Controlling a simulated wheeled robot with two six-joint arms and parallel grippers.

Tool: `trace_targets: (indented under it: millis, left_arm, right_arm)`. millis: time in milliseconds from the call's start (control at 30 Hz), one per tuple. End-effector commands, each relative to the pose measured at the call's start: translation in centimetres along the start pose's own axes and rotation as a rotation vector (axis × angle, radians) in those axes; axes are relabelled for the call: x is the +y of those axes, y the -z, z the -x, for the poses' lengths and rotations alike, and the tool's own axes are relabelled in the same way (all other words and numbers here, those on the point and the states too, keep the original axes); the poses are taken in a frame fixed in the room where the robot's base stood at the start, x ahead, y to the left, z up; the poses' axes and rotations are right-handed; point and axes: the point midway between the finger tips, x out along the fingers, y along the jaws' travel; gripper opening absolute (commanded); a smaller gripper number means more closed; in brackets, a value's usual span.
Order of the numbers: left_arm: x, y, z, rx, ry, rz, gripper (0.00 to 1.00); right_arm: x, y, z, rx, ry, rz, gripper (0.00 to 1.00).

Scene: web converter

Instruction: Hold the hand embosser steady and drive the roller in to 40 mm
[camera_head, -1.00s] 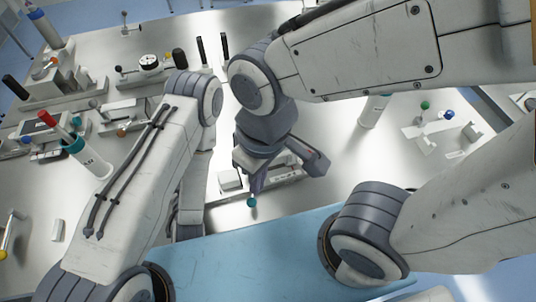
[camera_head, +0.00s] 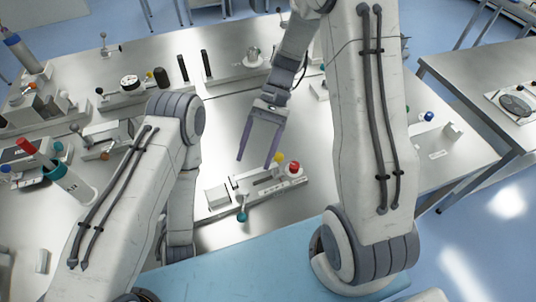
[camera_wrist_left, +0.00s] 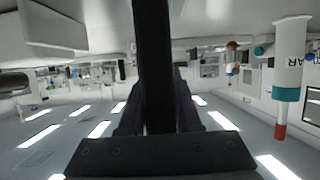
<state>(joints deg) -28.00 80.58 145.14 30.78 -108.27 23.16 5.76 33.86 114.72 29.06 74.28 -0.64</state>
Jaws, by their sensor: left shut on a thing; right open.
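The device I take for the hand embosser (camera_head: 218,196) stands on the steel bench at centre, a low pale base with a slotted block and teal, yellow and red knobs. I cannot tell which part is the roller. My right gripper (camera_head: 254,163) is open and empty, fingers pointing down just above and behind the device. My left arm comes down on the left; its gripper is hidden in the head view. In the left wrist view my left gripper (camera_wrist_left: 155,100) is shut on a dark bar (camera_wrist_left: 153,45), seemingly part of the embosser; its contact is partly hidden.
A white tube with a red tip (camera_head: 70,185) stands near my left arm. A dial fixture (camera_head: 130,84) and black posts (camera_head: 207,64) are at the back. A fixture with a blue knob (camera_head: 428,117) is at right. A blue mat (camera_head: 245,262) lies in front.

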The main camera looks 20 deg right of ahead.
Motion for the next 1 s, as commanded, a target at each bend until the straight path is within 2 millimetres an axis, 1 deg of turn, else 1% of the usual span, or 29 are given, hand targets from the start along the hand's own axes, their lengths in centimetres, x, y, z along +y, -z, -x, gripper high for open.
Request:
trace_targets:
  millis: [33, 167, 200, 267, 400, 500, 633, 700, 800, 900, 1000]
  left_arm:
    - [0.1, -1.1, -0.1, -0.028, -0.003, 0.001, 0.00]
    - [0.1, -1.1, -0.1, -0.028, -0.003, 0.001, 0.00]
    - [0.1, -1.1, -0.1, -0.028, -0.003, 0.001, 0.00]
    - [0.1, -1.1, -0.1, -0.028, -0.003, 0.001, 0.00]
    - [0.1, -1.1, -0.1, -0.028, -0.004, 0.001, 0.00]
    - [0.1, -1.1, -0.1, -0.028, -0.004, 0.001, 0.00]
    - [0.1, -1.1, -0.1, -0.028, -0.004, 0.001, 0.00]
    - [0.1, -1.1, -0.1, -0.028, -0.004, 0.001, 0.00]
    - [0.1, -1.1, -0.1, -0.028, -0.004, 0.001, 0.00]
    - [0.1, -1.1, -0.1, -0.028, -0.004, 0.001, 0.00]
    - [0.1, -1.1, -0.1, -0.028, -0.004, 0.001, 0.00]
  right_arm:
    - [1.0, 1.9, 0.3, -0.042, 0.073, -0.066, 0.69]
    - [3.0, 5.5, 1.3, -0.139, 0.256, -0.196, 0.69]
    - [3.8, 6.5, 1.6, -0.168, 0.316, -0.232, 0.69]
    - [5.1, 8.1, 1.9, -0.208, 0.409, -0.282, 0.69]
    - [8.6, 11.5, 2.5, -0.296, 0.633, -0.380, 0.69]
    - [11.1, 13.3, 2.7, -0.345, 0.778, -0.429, 0.69]
    - [13.7, 14.9, 2.6, -0.388, 0.925, -0.466, 0.69]
    - [14.7, 15.4, 2.6, -0.401, 0.980, -0.477, 0.69]
    - [15.4, 15.8, 2.5, -0.414, 1.025, -0.485, 0.69]
    - [15.3, 15.9, 2.3, -0.419, 1.042, -0.487, 0.69]
    - [14.2, 15.8, 1.8, -0.421, 1.040, -0.487, 0.69]
